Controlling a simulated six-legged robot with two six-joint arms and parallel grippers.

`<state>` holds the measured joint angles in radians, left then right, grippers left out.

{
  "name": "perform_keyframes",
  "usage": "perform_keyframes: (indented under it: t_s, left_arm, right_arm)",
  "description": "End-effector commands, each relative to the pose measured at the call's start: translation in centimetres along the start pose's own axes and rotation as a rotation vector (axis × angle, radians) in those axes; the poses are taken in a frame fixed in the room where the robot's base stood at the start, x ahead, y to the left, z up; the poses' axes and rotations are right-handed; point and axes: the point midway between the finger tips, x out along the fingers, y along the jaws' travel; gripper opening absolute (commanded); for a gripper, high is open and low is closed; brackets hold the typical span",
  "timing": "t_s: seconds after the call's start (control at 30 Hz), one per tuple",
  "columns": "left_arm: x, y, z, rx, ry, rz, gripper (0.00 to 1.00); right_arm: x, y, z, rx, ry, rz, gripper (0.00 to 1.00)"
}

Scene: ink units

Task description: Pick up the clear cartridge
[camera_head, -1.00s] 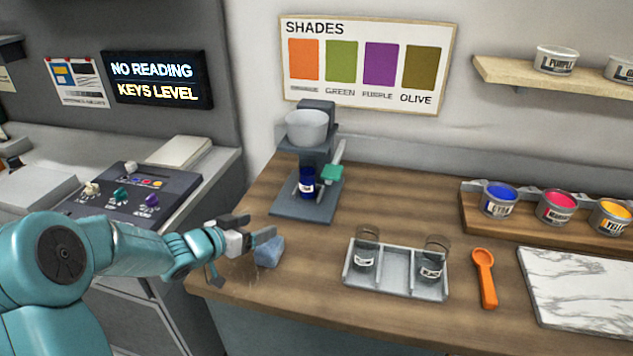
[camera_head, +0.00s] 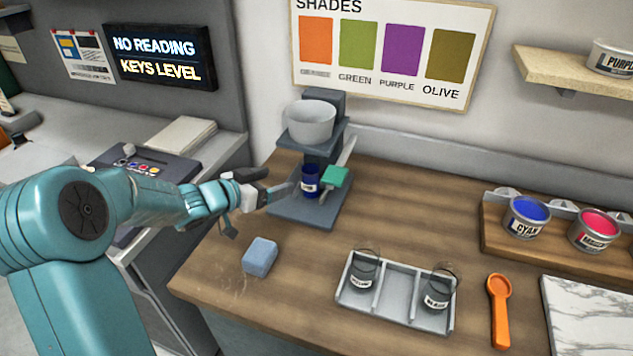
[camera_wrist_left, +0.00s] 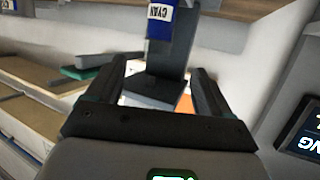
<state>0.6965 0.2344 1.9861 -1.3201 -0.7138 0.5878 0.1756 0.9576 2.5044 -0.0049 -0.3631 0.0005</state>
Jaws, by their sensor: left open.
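Two see-through cartridges stand in the light grey tray (camera_head: 400,290) in the head view, the left one (camera_head: 363,270) in the left compartment and the right one (camera_head: 438,287) in the right compartment. Their labels are too small to read surely. A dark blue cartridge (camera_head: 310,180) stands on the grey dispenser stand (camera_head: 300,211); its label reads CYAN in the left wrist view (camera_wrist_left: 160,18). My left gripper (camera_head: 280,193) is open and empty, just left of the blue cartridge, fingers pointing toward it. My right gripper is not in view.
A blue sponge (camera_head: 260,257) lies below my left gripper. A green-handled tool (camera_head: 336,177) leans beside the blue cartridge, under a white bowl (camera_head: 311,122). An orange spoon (camera_head: 499,310) and a marble slab (camera_head: 597,315) lie right of the tray. The middle of the wooden counter is clear.

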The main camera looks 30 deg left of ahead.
Motion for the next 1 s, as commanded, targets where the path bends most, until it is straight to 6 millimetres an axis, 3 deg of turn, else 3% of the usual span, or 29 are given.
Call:
perform_keyframes:
  t_s: [0.4,0.67,1.0]
  left_arm:
    - [8.3,0.4,0.1,-0.001,-0.001,0.004,0.81]
    - [10.9,0.4,0.0,0.0,0.0,0.003,0.81]
    - [15.7,0.3,-0.1,0.001,0.0,0.002,0.81]
  right_arm:
    - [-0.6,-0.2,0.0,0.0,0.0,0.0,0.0]
    - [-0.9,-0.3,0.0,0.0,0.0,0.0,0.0]
    - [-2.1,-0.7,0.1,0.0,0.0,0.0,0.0]
